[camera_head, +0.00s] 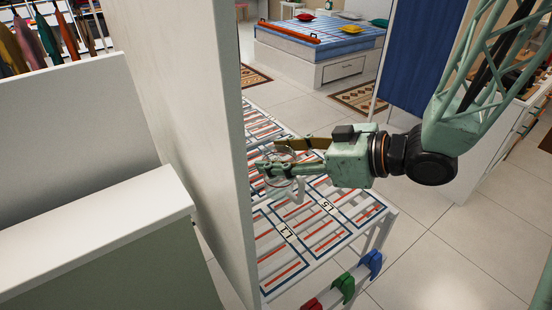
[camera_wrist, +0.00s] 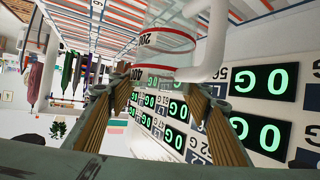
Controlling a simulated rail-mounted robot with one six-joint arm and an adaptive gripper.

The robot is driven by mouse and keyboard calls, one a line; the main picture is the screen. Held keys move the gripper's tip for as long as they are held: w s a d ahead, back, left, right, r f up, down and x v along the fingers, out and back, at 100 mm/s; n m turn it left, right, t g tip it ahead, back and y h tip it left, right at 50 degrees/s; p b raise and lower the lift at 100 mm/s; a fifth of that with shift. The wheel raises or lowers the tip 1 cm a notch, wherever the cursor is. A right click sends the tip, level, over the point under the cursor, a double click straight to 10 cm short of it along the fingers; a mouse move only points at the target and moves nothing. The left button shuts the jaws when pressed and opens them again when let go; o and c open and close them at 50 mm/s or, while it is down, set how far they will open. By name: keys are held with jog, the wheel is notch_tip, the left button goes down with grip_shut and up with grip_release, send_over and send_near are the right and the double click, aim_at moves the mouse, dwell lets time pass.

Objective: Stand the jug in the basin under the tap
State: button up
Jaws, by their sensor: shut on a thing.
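The jug (camera_wrist: 166,42) is clear, with red lines, dark markings and a white handle (camera_wrist: 215,38); it also shows faintly in the head view (camera_head: 279,169). My gripper (camera_head: 266,168) is shut on the jug, with one finger on each side of it. In the wrist view my gripper (camera_wrist: 163,88) has its fingertips beside the jug's red-lined band. The jug is held over the striped table (camera_head: 309,247) in the head view; I cannot tell its height above it. I cannot make out the basin or the tap in either view.
A tall pale panel (camera_head: 190,110) stands close left of my gripper. Green "0 G" displays (camera_wrist: 265,80) show in the wrist view. A bed (camera_head: 318,40) and blue curtain (camera_head: 424,50) stand behind.

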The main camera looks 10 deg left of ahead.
dwell(0.4)
dwell(0.5)
jog(key=shift+w+d+r, duration=0.15)
jog(key=shift+w, duration=0.35)
jog(key=w+d+f+m+t+h+p, duration=0.1)
jog(key=w+d+m+t+h+p, duration=0.3)
jog(key=w, duration=0.6)
jog(key=w+d+m+t+h+p, duration=0.1)
jog(key=w+d+m+t+p, duration=0.2)
jog(key=w+d+p, duration=0.5)
jog(key=w+d+f+m+t+h+p, duration=0.1)
jog(key=w+d+f+m+h+p, duration=0.1)
jog(key=d, duration=0.8)
jog(key=w+d+f+m+t+h+p, duration=0.1)
jog(key=w+d+f+m+h+p, duration=0.2)
jog(key=d, duration=0.7)
jog(key=shift+w+d+f+m+t+h, duration=0.35)
jog(key=shift+w+f+m+h, duration=1.05)
jog(key=shift+w, duration=1)
